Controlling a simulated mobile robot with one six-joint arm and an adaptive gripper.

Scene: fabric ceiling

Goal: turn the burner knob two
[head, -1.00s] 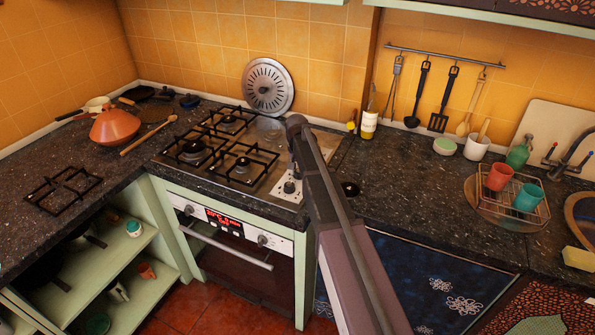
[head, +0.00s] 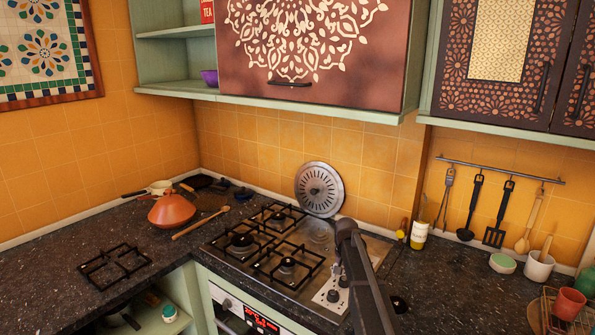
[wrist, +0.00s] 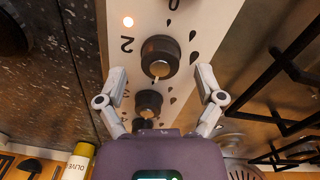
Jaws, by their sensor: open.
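The burner knob beside the number 2 (wrist: 160,57) is a round black knob on a pale control strip (wrist: 95,15), with a light mark on its lower part. A small lamp above the number glows. A second black knob (wrist: 149,103) sits below it in the wrist view. My gripper (wrist: 137,65) is open and empty, its fingers spread on either side of the knob in the picture; I cannot tell how high above it they are. In the head view, small black knobs (head: 333,296) show on the hob's right side, and my arm hides the gripper's fingers.
The gas hob (head: 262,272) has black grates. A round metal lid (head: 320,190) leans on the tiled wall behind it. Hanging utensils (head: 496,215) and a wall cabinet (head: 310,45) are at the back.

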